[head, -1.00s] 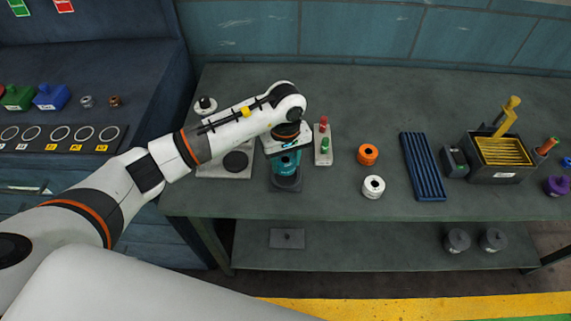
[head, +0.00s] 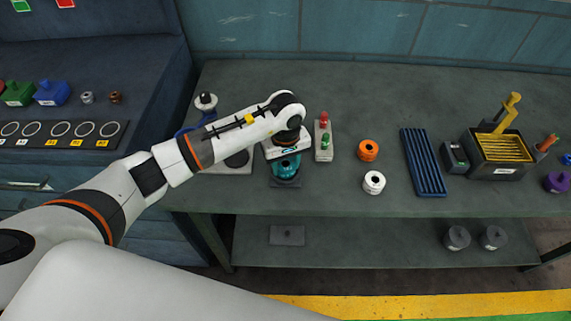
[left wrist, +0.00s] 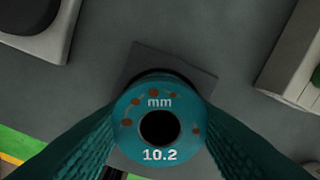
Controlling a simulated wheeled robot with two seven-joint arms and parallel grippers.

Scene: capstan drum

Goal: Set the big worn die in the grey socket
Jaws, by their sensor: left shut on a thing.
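My left gripper (left wrist: 160,125) is shut on the big worn die (left wrist: 128,115), a teal ring marked "mm" and "10.2" with rust-brown spots and a dark centre hole. The teal knurled fingers grip it from both sides. In the head view the die and fingers are a teal patch (head: 286,165) under the wrist. The grey socket (head: 286,183), with a dark square base, is directly below; its base also shows behind the die in the left wrist view (left wrist: 195,76). The die hides the socket's middle, so I cannot tell whether it is seated. My right gripper is out of view.
A grey plate (head: 242,168) with a dark disc is left of the socket. A stand with red and green knobs (head: 323,140) is close on the right. Farther right are an orange ring (head: 368,150), a white ring (head: 374,183) and a blue ribbed tray (head: 423,165).

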